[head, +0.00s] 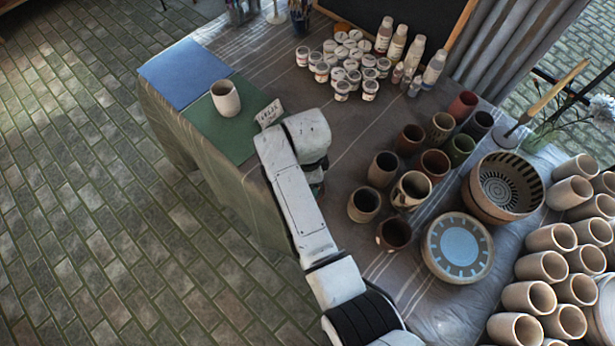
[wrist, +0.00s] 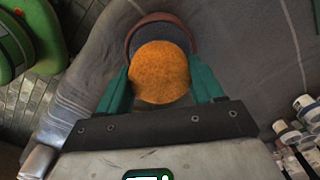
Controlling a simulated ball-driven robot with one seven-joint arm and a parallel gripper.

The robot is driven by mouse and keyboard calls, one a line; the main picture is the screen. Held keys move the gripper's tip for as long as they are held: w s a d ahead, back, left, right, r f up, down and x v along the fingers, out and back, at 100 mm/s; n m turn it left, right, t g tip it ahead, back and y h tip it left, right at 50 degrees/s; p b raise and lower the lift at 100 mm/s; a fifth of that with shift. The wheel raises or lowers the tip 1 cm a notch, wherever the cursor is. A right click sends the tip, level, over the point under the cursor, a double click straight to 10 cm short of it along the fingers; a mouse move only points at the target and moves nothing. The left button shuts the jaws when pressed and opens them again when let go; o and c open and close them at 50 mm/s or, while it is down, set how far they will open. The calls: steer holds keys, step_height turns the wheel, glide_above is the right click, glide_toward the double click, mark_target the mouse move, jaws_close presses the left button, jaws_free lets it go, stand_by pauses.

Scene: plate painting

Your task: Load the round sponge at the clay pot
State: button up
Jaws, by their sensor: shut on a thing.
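A round orange sponge (wrist: 160,75) sits between the green fingers of my gripper (wrist: 158,70) in the wrist view, and the gripper is shut on it. Beyond the sponge is a round clay vessel with a brown rim (wrist: 136,36) and a dark grey inside. The sponge overlaps most of its opening; I cannot tell whether they touch. In the head view my arm hides the sponge and that vessel. Only a bit of my gripper shows there, below the wrist, over the table's front edge.
Several clay pots (head: 363,205) stand right of my arm, near a patterned bowl (head: 522,205) and a blue-centred plate (head: 474,272). Paint jars (head: 341,74) crowd the back. A pale cup (head: 226,100) stands on a green mat (head: 232,145). A blue mat (head: 182,72) lies beyond.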

steer(key=shift+r+p, duration=1.15)
steer(key=shift+r, duration=1.25)
steer(key=shift+f, duration=0.1)
